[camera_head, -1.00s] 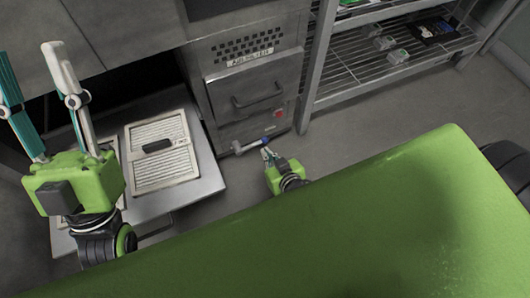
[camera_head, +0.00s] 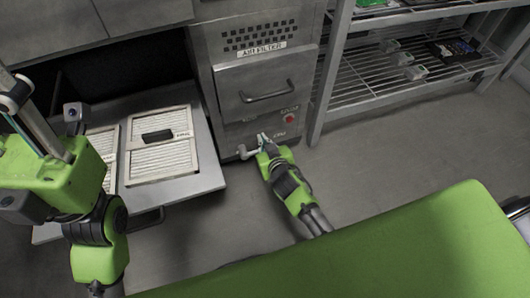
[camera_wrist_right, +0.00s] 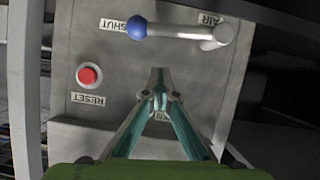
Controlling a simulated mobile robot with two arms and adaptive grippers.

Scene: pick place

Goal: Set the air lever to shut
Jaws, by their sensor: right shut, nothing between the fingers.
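The air lever (camera_wrist_right: 180,31) is a grey bar on the front panel of the air filter cabinet, with a blue knob (camera_wrist_right: 137,27) at its end. In the right wrist view the knob points at the SHUT label (camera_wrist_right: 113,25), beside it. In the head view the lever's pale end (camera_head: 245,153) shows, and the knob is hidden or too small to tell. My right gripper (camera_wrist_right: 160,75) is shut and empty, its tips below the bar in the picture, in front of the partly covered OPEN label. It also shows in the head view (camera_head: 262,138). My left gripper (camera_head: 45,125) is raised at the left.
A red reset button (camera_wrist_right: 89,76) sits on the same panel. Above is a drawer handle (camera_head: 266,97). A pulled-out tray (camera_head: 205,178) with filter panels (camera_head: 160,160) stands left. A wire shelf (camera_head: 365,90) stands right. A green surface (camera_head: 400,240) fills the foreground.

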